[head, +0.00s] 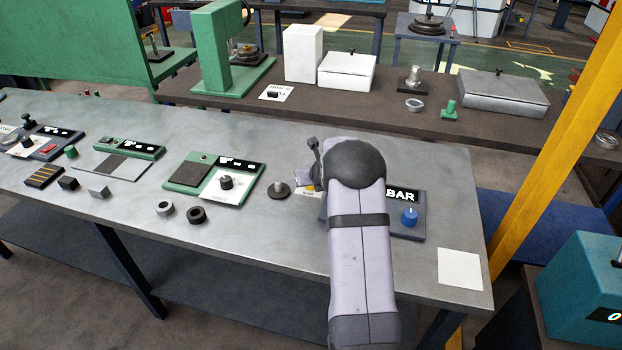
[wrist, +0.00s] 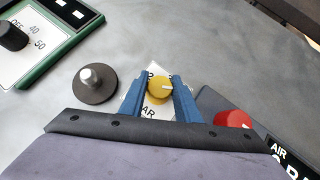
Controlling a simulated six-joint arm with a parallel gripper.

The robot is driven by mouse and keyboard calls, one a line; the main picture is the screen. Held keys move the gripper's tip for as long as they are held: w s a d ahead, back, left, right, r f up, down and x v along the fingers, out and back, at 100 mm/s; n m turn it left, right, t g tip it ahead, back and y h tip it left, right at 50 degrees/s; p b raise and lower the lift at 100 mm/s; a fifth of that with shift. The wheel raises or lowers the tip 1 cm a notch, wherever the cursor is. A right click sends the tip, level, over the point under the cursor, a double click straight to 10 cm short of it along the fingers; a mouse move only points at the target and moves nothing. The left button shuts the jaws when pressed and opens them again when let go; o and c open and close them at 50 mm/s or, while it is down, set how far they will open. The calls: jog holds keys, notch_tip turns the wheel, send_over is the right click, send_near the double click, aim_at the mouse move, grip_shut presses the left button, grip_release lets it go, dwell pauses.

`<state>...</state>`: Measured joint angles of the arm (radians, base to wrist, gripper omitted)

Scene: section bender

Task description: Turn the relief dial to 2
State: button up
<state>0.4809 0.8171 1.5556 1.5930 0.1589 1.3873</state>
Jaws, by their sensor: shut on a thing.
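A yellow dial (wrist: 160,88) with a white pointer mark sits on a white label plate (wrist: 153,111) on the bench. The mark points to the right in the wrist view. My gripper (wrist: 162,79) has its two blue fingers on either side of the dial, shut on it. The plate's print is mostly covered; only "AR" and part of a figure show, so I cannot read the dial's name or setting. In the head view my arm hides most of the dial and fingers; the plate's edge (head: 303,193) shows left of the arm.
A dark round base with a metal post (wrist: 95,84) stands just left of the dial. A red knob (wrist: 232,119) on a dark panel marked AIR is close on the right. A blue knob (head: 410,217) and a white sheet (head: 460,269) lie farther right.

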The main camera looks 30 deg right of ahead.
jog(key=shift+r+n+y+p, duration=0.1)
jog(key=shift+n+y+p, duration=0.6)
jog(key=shift+n+p, duration=0.1)
jog(key=n+y+p, duration=0.2)
jog(key=n, duration=0.1)
jog(key=shift+d, duration=0.1)
jog(key=n+y, duration=0.2)
jog(key=shift+f+n, duration=0.2)
jog(key=shift+n, duration=0.1)
jog(key=shift+n+g+y+b, duration=0.5)
jog(key=shift+n+y+b, duration=0.5)
jog(key=shift+n, duration=0.2)
jog(key=shift+r+n+g+y+b, duration=0.1)
jog(key=shift+n+g+y+b, duration=0.2)
jog(key=shift+n+b, duration=0.15)
